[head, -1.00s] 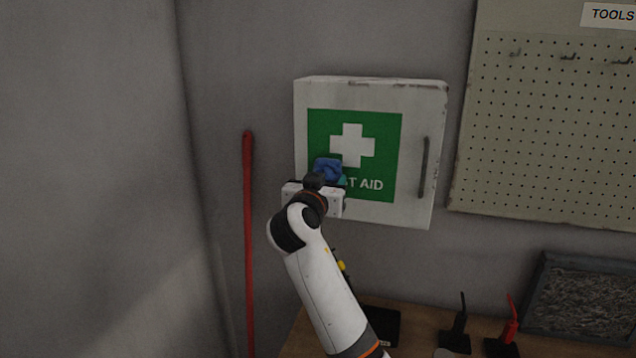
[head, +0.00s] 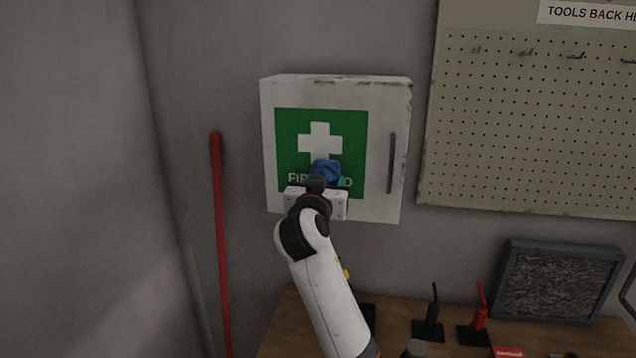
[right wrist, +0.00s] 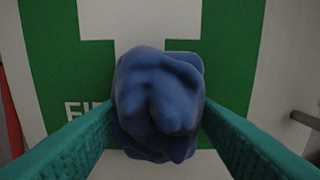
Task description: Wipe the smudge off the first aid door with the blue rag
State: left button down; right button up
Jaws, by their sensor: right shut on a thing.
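The white first aid door (head: 384,110) hangs on the wall, with a green panel, white cross and a dark vertical handle on its right. My right gripper (head: 322,183) is shut on the bunched blue rag (head: 326,171), in front of the lower part of the green panel. The rag covers the middle of the lettering. In the right wrist view, the blue rag (right wrist: 158,105) sits between the teal fingers and hides the door behind it. I cannot tell whether it touches the door. No smudge shows clearly. My left gripper is not in view.
A red pole (head: 219,240) stands left of the cabinet. A pegboard (head: 530,140) hangs to the right. Below, a wooden bench (head: 395,340) holds a dark-framed tray (head: 510,285) and black and red tools (head: 478,322). The wall around the cabinet is mostly clear.

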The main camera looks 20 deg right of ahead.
aim_at(292, 174)
jog(key=shift+w+a+b, duration=0.4)
jog(key=shift+w+a, duration=0.3)
jog(key=shift+a, duration=0.4)
jog(key=shift+w+a+b, duration=0.45)
jog(key=shift+w+a, duration=0.3)
jog(key=shift+a, duration=0.3)
jog(key=shift+w+a+b, duration=0.4)
jog(key=shift+w+a, duration=0.3)
jog(key=shift+a, duration=0.4)
